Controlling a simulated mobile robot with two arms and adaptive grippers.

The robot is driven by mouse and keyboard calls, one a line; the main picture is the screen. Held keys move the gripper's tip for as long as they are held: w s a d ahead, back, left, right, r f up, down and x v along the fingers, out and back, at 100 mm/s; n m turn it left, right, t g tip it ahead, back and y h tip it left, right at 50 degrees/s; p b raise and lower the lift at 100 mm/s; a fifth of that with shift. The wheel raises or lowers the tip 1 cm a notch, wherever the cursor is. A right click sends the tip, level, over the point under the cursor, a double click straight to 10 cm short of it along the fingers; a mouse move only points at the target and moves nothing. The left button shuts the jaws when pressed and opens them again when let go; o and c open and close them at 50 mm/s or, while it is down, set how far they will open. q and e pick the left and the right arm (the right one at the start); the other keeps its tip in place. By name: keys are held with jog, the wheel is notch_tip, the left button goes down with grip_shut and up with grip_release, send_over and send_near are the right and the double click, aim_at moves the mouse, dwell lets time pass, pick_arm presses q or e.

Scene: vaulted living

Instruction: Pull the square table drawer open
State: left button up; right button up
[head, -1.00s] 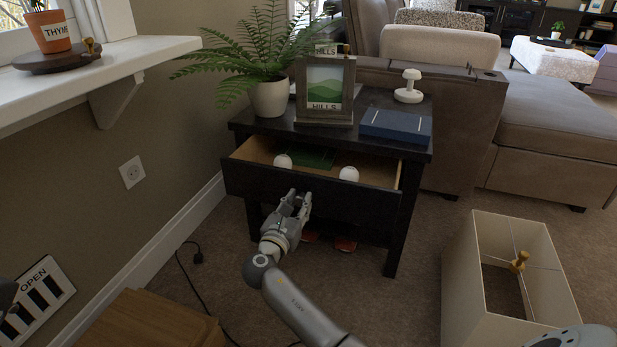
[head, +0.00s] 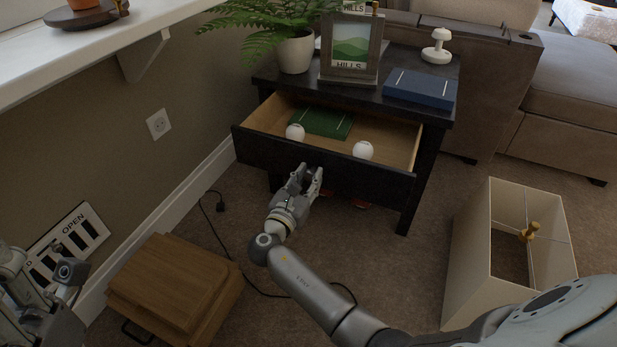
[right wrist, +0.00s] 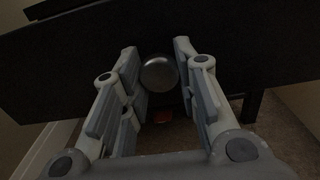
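The square table (head: 436,158) is dark and stands against the sofa. Its drawer (head: 375,182) is pulled well out, showing a pale wood inside with a green item (head: 322,121) and two white round things (head: 295,132). My right gripper (head: 306,178) is at the middle of the drawer front.
A fern (head: 294,52), a picture frame (head: 350,52), a blue book (head: 420,88) and a small white lamp (head: 437,48) stand on the table. A wooden stool (head: 175,285) and a cable lie left of my right arm; an open cream box-like shade (head: 470,265) stands right.

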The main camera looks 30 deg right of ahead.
jog(key=o, duration=0.4)
jog(key=v, duration=1.2)
